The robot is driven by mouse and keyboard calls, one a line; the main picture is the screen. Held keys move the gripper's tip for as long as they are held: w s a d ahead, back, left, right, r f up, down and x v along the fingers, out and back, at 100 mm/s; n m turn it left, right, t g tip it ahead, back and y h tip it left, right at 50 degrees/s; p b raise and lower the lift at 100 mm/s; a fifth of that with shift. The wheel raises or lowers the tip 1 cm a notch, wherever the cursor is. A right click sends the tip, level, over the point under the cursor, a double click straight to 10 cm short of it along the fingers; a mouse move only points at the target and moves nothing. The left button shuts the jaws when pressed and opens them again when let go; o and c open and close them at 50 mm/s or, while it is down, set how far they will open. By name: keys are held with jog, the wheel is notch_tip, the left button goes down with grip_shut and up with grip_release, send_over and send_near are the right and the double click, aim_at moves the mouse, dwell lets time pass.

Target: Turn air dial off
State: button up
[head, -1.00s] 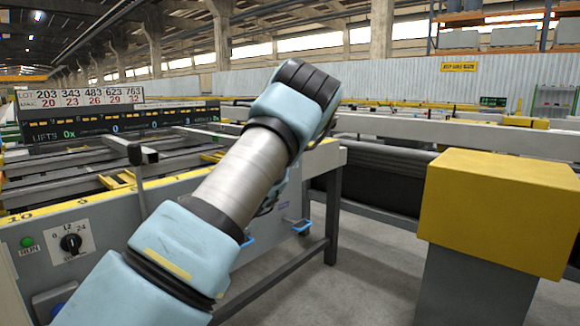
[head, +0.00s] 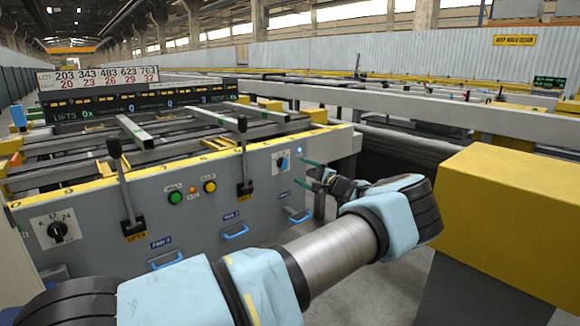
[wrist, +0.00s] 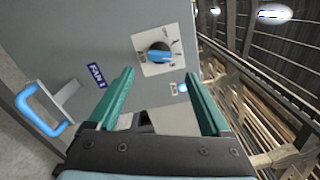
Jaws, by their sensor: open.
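A dial with a blue knob (head: 283,161) on a white plate sits at the right end of the grey panel. It also shows in the wrist view as a blue and black knob (wrist: 159,54), just beyond and between the fingertips; its plate marks are too small to read. My gripper (head: 304,174) is open and empty, with green fingers, close to the panel at the dial's right. In the wrist view my gripper (wrist: 159,76) points at the panel, and the fingers look apart from the knob. A black dial (head: 57,230) sits at the panel's far left.
The grey panel also carries two levers (head: 243,155), (head: 123,190), green (head: 175,198) and yellow (head: 210,186) buttons, and blue handles (head: 236,232) low down. A yellow-topped block (head: 510,210) stands at the right. Rails and beams lie behind the panel.

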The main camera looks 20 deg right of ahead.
aim_at(287, 165)
jog(key=x, duration=0.7)
jog(key=shift+a, duration=0.15)
jog(key=shift+c, duration=0.3)
grip_shut()
